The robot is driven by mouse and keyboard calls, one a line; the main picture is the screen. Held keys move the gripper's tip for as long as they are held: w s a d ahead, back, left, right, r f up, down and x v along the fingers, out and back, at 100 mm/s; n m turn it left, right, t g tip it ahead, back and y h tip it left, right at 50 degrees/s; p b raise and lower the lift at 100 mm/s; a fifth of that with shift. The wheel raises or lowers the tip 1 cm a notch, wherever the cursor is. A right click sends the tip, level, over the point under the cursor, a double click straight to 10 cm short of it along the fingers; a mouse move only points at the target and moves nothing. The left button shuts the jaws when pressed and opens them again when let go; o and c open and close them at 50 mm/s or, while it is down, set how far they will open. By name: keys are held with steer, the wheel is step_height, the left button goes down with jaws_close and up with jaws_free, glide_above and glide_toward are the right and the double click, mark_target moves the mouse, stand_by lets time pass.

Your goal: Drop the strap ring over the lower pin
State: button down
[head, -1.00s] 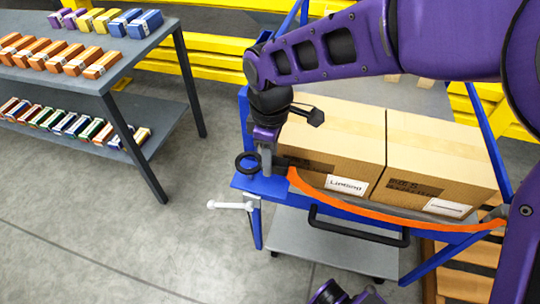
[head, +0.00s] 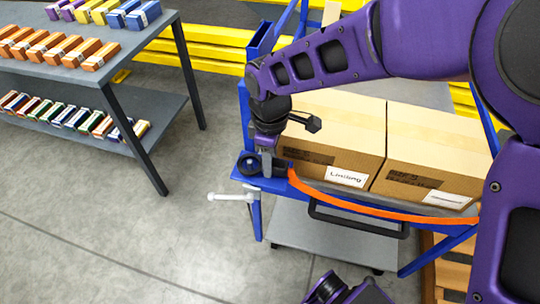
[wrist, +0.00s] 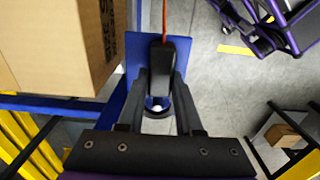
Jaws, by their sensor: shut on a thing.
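The orange strap (head: 385,207) runs along the front of the cart, below two boxes. Its left end has a black end piece (wrist: 168,67) with a dark ring (head: 249,164). My gripper (head: 268,171) is shut on the black end piece at the cart's blue left corner plate (head: 262,183). The ring sticks out left of my fingers, and blue shows inside it. In the wrist view the ring (wrist: 157,112) lies between my fingers, with a small white spot inside it. I cannot tell whether the ring is around a pin or only above one. The strap's right end is behind my arm.
Two cardboard boxes (head: 330,135) stand on the cart, close beside my gripper. A white handle (head: 230,196) juts left from the cart's corner. A grey shelf table (head: 95,75) with small packs is at left. The floor between is clear.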

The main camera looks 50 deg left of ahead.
steer(key=shift+f, duration=0.4)
steer(key=c, duration=0.5)
jaws_free()
steer(key=shift+r, duration=0.1)
step_height(320, 180, up, 17)
steer(key=p, duration=0.3)
steer(key=shift+r, duration=0.15)
steer(key=shift+w, duration=0.1)
